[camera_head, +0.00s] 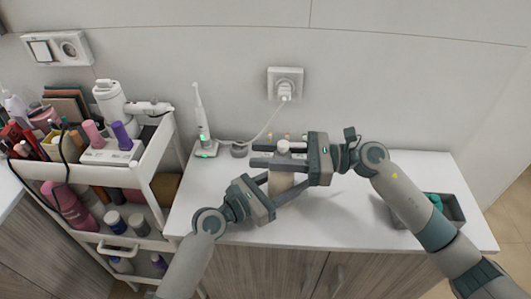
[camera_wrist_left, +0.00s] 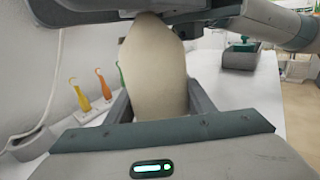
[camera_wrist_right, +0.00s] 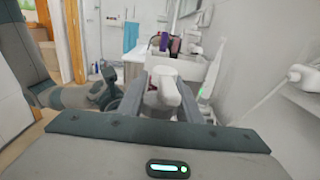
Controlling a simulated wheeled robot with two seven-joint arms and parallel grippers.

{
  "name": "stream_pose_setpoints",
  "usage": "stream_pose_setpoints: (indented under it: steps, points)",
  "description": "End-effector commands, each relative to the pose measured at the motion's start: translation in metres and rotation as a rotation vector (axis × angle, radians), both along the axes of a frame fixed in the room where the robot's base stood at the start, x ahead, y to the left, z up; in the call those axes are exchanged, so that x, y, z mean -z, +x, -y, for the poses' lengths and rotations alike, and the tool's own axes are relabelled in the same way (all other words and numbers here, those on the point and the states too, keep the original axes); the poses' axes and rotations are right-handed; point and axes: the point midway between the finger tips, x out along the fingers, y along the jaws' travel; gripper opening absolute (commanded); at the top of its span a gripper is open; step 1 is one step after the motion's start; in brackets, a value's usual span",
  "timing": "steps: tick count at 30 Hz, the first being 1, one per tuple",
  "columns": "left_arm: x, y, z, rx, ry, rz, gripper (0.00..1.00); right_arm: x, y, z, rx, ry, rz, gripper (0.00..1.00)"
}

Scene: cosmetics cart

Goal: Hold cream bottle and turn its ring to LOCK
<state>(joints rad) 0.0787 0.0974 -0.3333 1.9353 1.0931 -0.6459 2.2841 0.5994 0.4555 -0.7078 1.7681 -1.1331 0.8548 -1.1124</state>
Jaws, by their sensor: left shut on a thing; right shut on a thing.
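The beige cream bottle (camera_head: 281,181) stands upright over the white counter, with its white top (camera_head: 283,147) showing above my right gripper. My left gripper (camera_head: 280,190) is shut on the bottle's body; in the left wrist view the beige body (camera_wrist_left: 153,65) sits between the fingers. My right gripper (camera_head: 275,161) comes from the right and is shut around the bottle's upper part. In the right wrist view the white pump head (camera_wrist_right: 166,82) shows between its fingers. The ring and any LOCK mark are hidden by the right fingers.
An electric toothbrush (camera_head: 201,117) stands at the back left, its cord running to a wall socket (camera_head: 285,82). A crowded cosmetics cart (camera_head: 158,165) is at left. A grey tray (camera_head: 456,213) sits on the right. Small coloured brushes (camera_wrist_left: 102,83) stand behind the bottle. The counter front is clear.

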Motion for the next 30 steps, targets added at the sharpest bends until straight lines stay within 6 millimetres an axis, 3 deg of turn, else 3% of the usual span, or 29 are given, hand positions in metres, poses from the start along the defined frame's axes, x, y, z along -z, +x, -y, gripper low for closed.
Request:
stream_pose_setpoints:
  steps: [4, 5, 6, 7, 20, 30]
  points:
    - [-0.001, 0.0, 0.0, 0.001, -0.002, 0.0, 0.14, 0.002, 0.001, 0.001, 0.005, -0.002, -0.001, 0.09]
    - [-0.001, 0.0, 0.0, 0.001, -0.002, 0.0, 0.14, 0.002, 0.001, 0.001, 0.005, -0.002, -0.001, 0.39]
    - [-0.001, 0.0, 0.0, 0.001, -0.002, 0.0, 0.14, 0.002, 0.001, 0.001, 0.005, -0.002, -0.001, 0.48]
    - [-0.001, 0.0, 0.0, 0.001, -0.002, 0.0, 0.14, 0.001, 0.001, 0.001, 0.005, -0.002, -0.001, 0.51]
    - [-0.001, 0.0, 0.0, 0.0, -0.001, 0.0, 0.14, 0.001, 0.001, 0.005, 0.004, -0.001, -0.001, 0.51]
    - [-0.001, 0.0, 0.0, 0.0, -0.001, 0.0, 0.14, 0.001, 0.001, 0.048, 0.006, -0.003, -0.002, 0.51]
